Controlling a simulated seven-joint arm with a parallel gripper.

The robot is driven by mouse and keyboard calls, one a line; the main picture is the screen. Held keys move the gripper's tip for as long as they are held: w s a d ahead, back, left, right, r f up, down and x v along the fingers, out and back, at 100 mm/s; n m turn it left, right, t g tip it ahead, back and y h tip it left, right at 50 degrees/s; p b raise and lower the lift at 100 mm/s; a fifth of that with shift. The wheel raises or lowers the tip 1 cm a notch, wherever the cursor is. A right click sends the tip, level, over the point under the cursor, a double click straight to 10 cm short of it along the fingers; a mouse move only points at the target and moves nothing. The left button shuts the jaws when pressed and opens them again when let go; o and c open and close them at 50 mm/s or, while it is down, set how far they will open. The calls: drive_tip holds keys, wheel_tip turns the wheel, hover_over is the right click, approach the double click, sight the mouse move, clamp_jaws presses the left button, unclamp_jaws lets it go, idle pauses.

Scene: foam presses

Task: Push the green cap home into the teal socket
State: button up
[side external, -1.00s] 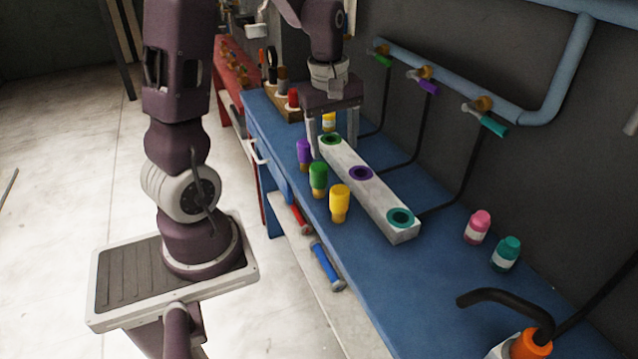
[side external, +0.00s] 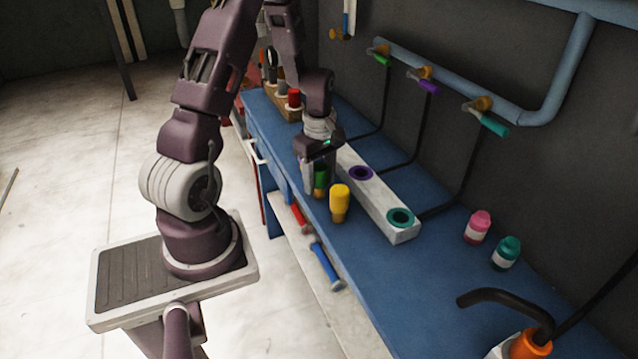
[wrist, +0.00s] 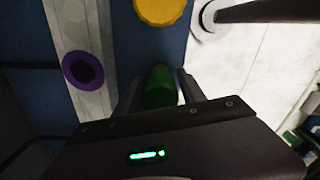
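The green cap (side external: 320,179) stands upright on the blue bench between my gripper's fingers; its lower part is brownish. The wrist view shows it (wrist: 160,86) between the two fingers. My gripper (side external: 320,183) points down around it; I cannot tell whether the fingers touch it or leave a small gap. The teal socket (side external: 400,217) is a dark hole with a teal rim at the near end of the pale block (side external: 378,198). It looks empty and is not in the wrist view. The block's green socket is hidden behind my gripper.
A yellow cap (side external: 339,202) stands close beside the green one. The purple socket (side external: 361,173) is mid-block. Pink (side external: 477,226) and teal (side external: 505,252) bottles stand right of the block. Teal, purple and green levers hang from the wall pipe. Bench to the right is mostly clear.

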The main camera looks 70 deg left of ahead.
clamp_jaws()
drive_tip(key=shift+r, duration=0.1)
drive_tip(key=r, duration=0.9)
drive_tip(key=shift+w+d+r, duration=0.3)
drive_tip(key=shift+w, duration=0.1)
drive_tip(key=w+d+m, duration=0.3)
drive_tip(key=w+d, duration=0.2)
drive_tip(key=d, duration=0.3)
drive_tip(key=w+d+r+m, duration=0.1)
drive_tip(key=w+d+m, duration=0.3)
drive_tip(key=d, duration=0.5)
drive_tip(key=shift+w+d+r, duration=0.2)
drive_tip(key=shift+w+d, duration=0.05)
drive_tip(key=shift+w, duration=0.3)
